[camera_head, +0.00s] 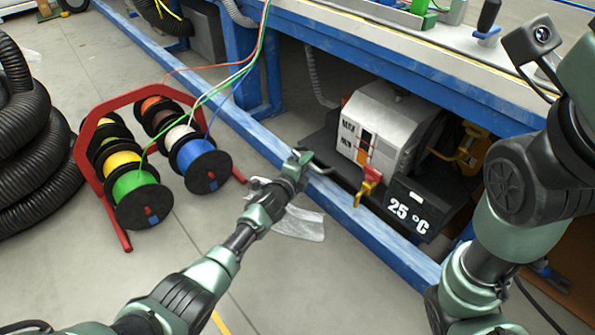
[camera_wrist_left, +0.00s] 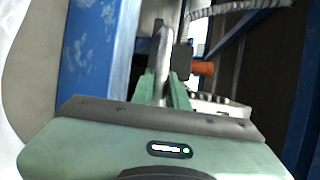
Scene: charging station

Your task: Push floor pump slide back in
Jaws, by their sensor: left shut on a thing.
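The floor pump (camera_head: 385,125) is a grey-white unit on a black slide (camera_head: 318,143) under the blue workbench. The slide's front edge lies close to the blue lower beam. A thin metal handle (camera_head: 321,170) sticks out at the slide's left front. My left gripper (camera_head: 303,160) is shut on this handle. In the left wrist view, the green fingers (camera_wrist_left: 165,92) close around the upright-looking metal bar (camera_wrist_left: 161,42). My right arm fills the right of the head view, but its gripper does not show.
A black 25 °C display (camera_head: 410,208) and a red-yellow valve (camera_head: 368,182) sit at the pump's front. The blue beam (camera_head: 365,225) runs along the bench. A red cable-reel rack (camera_head: 100,185) stands left. Grey floor is clear in front, apart from a pale sheet (camera_head: 300,222).

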